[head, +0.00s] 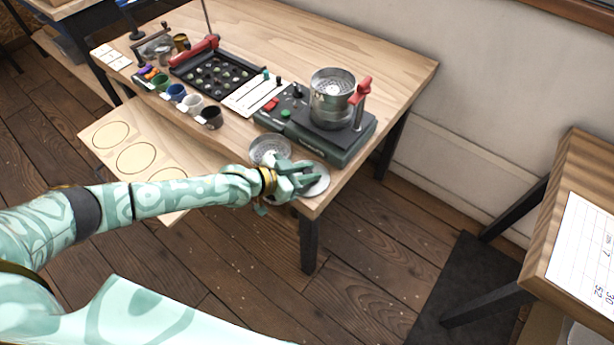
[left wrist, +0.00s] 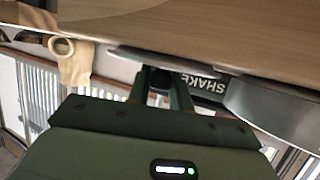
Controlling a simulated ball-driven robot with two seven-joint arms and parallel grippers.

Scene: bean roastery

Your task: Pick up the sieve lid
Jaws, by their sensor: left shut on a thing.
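The sieve lid (head: 321,184) is a flat, light grey metal disc at the table's near right corner. In the left wrist view the lid (left wrist: 130,53) shows as a thin disc edge-on at the fingertips. My left gripper (head: 303,179) reaches in over the table corner and is shut on the lid; its green fingers (left wrist: 166,82) also show in the left wrist view. Whether the lid still touches the table cannot be told. The sieve shaker (head: 330,140), with a stack of metal sieves (head: 331,100) on top, stands just behind. My right gripper is not in view.
A round metal sieve (head: 268,148) lies close to the left of my gripper. Cups (head: 211,117), a dark bean tray (head: 215,75) and a white card (head: 250,97) fill the table's left and middle. The table's back right is clear.

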